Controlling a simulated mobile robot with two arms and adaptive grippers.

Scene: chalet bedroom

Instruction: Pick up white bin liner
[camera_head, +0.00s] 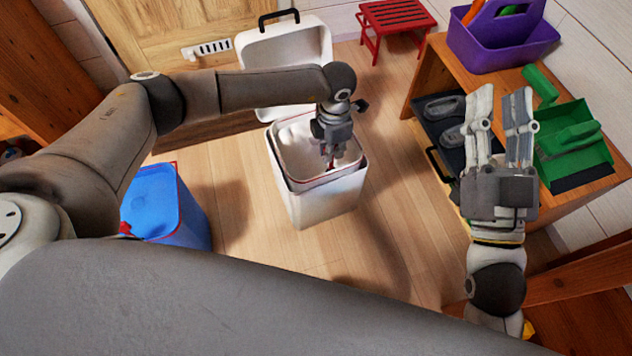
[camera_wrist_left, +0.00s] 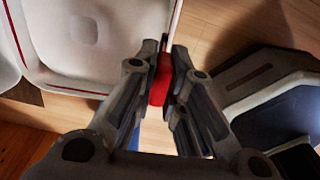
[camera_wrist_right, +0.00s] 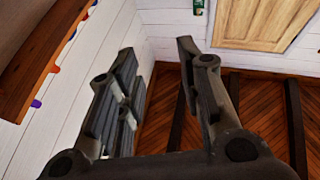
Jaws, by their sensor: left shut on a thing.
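The white bin liner (camera_head: 284,135) is a squarish tub with a thin red line along its rim, inside the white bin (camera_head: 326,209). It also shows in the left wrist view (camera_wrist_left: 88,38), at the upper left. My left gripper (camera_head: 332,152) points down at the liner's right side. Its fingers are shut on a small red tab (camera_wrist_left: 161,80) at the liner's rim, which looks like part of the liner. The fingers partly hide the tab. My right gripper (camera_head: 500,98) is open and empty, raised in front of the shelf in the head view.
The bin's lid (camera_head: 284,50) stands open behind it. A blue tub (camera_head: 165,205) with a red rim stands on the left. A wooden shelf (camera_head: 436,62) on the right holds a purple caddy (camera_head: 500,42) and a green dustpan (camera_head: 575,150). A red stool (camera_head: 395,18) stands behind.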

